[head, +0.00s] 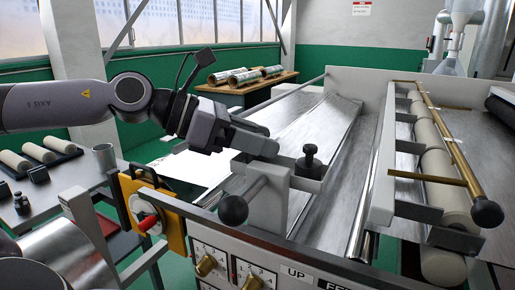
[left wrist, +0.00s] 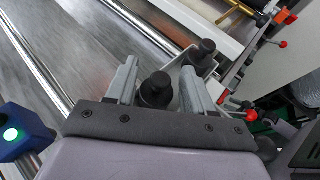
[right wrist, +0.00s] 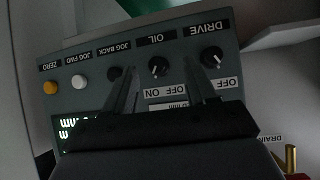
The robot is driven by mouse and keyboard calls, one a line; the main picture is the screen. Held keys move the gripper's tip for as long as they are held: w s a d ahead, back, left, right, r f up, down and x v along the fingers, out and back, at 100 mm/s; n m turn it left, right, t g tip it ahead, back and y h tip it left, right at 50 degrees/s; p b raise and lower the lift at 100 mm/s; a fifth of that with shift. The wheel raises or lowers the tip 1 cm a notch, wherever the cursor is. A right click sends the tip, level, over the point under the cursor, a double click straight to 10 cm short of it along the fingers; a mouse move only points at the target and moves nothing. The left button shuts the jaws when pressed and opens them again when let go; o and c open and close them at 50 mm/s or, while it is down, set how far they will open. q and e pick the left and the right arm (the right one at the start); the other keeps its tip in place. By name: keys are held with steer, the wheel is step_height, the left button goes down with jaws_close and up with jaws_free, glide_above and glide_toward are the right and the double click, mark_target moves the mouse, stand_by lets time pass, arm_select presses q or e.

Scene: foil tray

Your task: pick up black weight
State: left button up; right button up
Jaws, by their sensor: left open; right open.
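A black weight (head: 308,163) with a knobbed top stands upright on the metal machine, just right of my left gripper (head: 268,146) in the head view. In the left wrist view, a black weight (left wrist: 157,90) shows between the spread fingers of my left gripper (left wrist: 160,72). A second black knobbed piece (left wrist: 203,53) stands just beyond it, near the right finger. I see no finger closed on either piece. My right gripper (right wrist: 162,78) is open and empty in front of a control panel, and is out of the head view.
A black ball knob (head: 233,210) stands near the machine's front edge. A long roller (head: 430,165) and brass rod (head: 455,145) lie right. The control panel (right wrist: 100,62) carries knobs and buttons. A side table (head: 60,195) holds small parts.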

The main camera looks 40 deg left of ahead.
arm_select(q)
jaws_close()
stand_by(0.3)
